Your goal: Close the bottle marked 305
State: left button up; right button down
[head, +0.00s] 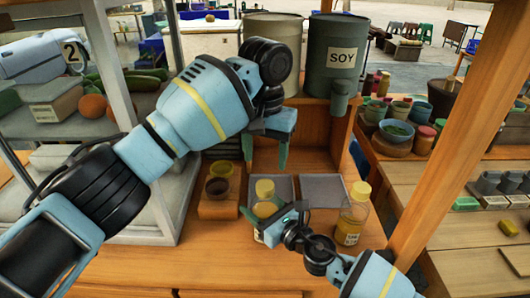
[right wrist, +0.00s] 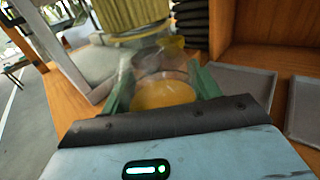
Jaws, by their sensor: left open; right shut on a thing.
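A clear bottle (head: 264,209) with yellow contents and a yellow cap (head: 265,188) stands upright, left of centre in the head view. My right gripper (head: 270,216) is shut around its body. In the right wrist view, the bottle (right wrist: 165,92) sits between the green fingers, with the ribbed yellow cap (right wrist: 135,14) at its top. Its label is mostly hidden and I cannot read its number. I cannot tell how tightly the cap sits. My left gripper (head: 267,165) is open, its fingers pointing down just above the cap.
A second yellow-capped bottle (head: 352,215) stands to the right; its label is too small to read surely. Grey trays (head: 322,187) lie behind. The SOY canister (head: 332,60) is at the back.

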aim_at(265, 185)
pick_arm(q)
jog(key=shift+f, duration=0.15)
jog(key=shift+f, duration=3.9)
jog(key=c, duration=1)
jog(key=o, duration=1.2)
jog(key=shift+c, duration=0.2)
notch_tip(265, 185, up, 12)
